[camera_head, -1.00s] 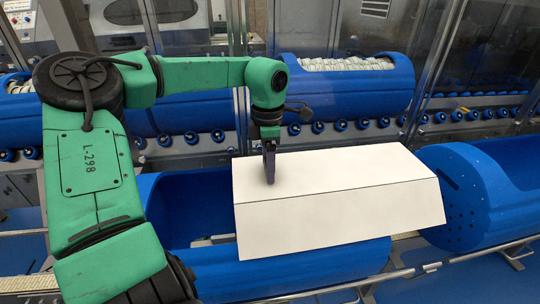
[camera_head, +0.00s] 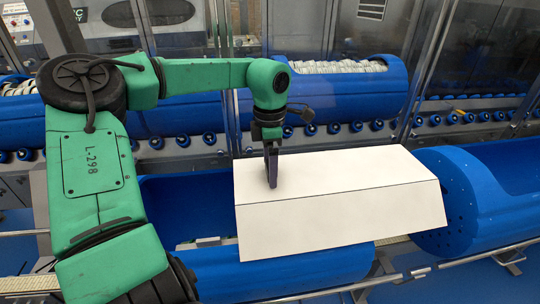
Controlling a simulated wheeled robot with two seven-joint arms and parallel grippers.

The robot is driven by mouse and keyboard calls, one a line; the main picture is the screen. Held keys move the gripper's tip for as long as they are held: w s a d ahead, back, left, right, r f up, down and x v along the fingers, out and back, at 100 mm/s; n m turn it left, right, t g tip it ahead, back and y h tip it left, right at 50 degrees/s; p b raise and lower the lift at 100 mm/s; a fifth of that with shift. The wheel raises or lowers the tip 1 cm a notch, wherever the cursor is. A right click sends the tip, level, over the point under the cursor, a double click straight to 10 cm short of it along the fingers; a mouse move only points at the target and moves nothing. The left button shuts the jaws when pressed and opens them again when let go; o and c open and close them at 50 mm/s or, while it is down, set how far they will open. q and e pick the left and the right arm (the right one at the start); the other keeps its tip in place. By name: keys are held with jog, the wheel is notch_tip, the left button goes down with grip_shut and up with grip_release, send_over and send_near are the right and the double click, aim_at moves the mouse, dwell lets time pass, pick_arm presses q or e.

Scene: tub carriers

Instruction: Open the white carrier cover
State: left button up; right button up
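The white carrier cover (camera_head: 330,215) is a folded sheet with a flat top and a sloping front face. It lies over the right part of a blue tub carrier (camera_head: 290,272); the carrier's left part is uncovered and shows a dark blue inside. My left gripper (camera_head: 272,184) points down at the left part of the cover's top. Its fingertips are at or very near the surface. The fingers look close together, seen edge-on, so I cannot tell if they are shut. My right gripper is not in view.
Another blue carrier (camera_head: 495,195) stands at the right, close to the cover's right edge. Metal rails (camera_head: 420,271) run along the front. Behind, a row of blue rollers (camera_head: 376,125) and a carrier with white contents (camera_head: 345,85) stand behind clear panels.

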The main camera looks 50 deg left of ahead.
pick_arm(q)
jog(key=shift+a+r, duration=0.1)
jog(key=shift+r, duration=0.3)
notch_tip(320, 180, up, 14)
jog(key=shift+f, duration=0.15)
jog(key=shift+f, duration=0.1)
